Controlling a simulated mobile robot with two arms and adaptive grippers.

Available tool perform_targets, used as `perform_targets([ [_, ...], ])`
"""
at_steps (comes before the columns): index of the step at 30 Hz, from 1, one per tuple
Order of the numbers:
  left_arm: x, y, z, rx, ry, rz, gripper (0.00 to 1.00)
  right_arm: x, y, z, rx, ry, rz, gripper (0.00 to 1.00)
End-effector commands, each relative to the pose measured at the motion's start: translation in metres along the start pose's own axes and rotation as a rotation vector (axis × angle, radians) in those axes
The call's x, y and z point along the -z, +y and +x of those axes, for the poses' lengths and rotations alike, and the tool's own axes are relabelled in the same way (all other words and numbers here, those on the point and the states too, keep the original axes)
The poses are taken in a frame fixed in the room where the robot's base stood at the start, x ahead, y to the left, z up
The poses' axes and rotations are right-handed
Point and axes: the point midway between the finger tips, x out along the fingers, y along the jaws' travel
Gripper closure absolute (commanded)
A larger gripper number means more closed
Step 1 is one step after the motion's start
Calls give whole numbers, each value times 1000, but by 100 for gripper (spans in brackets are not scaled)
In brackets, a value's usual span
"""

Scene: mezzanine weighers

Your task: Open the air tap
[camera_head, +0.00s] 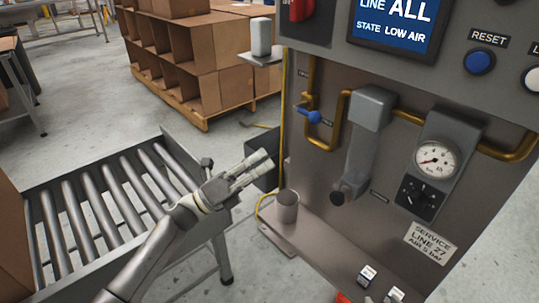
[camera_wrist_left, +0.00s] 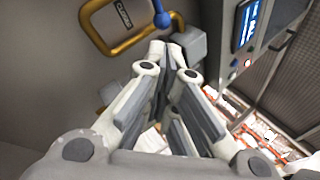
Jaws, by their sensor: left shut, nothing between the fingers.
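The air tap (camera_head: 312,116) has a blue handle and sits on a brass pipe on the grey machine panel, with small labels beside it. Its blue knob (camera_wrist_left: 162,18) also shows at the top of the left wrist view, just beyond my fingertips. My left gripper (camera_head: 267,160) is shut and empty, left of and below the tap in the head view, apart from it. It fills the middle of the left wrist view (camera_wrist_left: 168,60). My right gripper is not in view.
The screen (camera_head: 394,22) reads "LINE ALL, STATE LOW AIR". A pressure gauge (camera_head: 436,158) and a grey filter unit (camera_head: 364,140) stand right of the tap. A ledge with a grey cup (camera_head: 287,206) lies below. A roller conveyor (camera_head: 105,190) is at left.

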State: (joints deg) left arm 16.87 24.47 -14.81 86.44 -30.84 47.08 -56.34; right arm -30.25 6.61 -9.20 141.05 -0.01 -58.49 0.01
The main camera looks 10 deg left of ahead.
Motion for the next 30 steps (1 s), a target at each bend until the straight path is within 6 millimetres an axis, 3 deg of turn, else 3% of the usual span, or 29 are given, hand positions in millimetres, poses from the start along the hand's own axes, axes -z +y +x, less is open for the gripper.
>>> perform_targets([
  [9, -1, -1, 70, 4, -1, 0, 100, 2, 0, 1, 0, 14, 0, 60],
  [15, 0, 0, 102, 1, 0, 0, 100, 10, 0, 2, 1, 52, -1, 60],
  [21, 0, 0, 117, 0, -1, -2, 100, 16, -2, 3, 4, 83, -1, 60],
  [30, 0, 0, 118, -1, 0, -1, 100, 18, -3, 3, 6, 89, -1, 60],
])
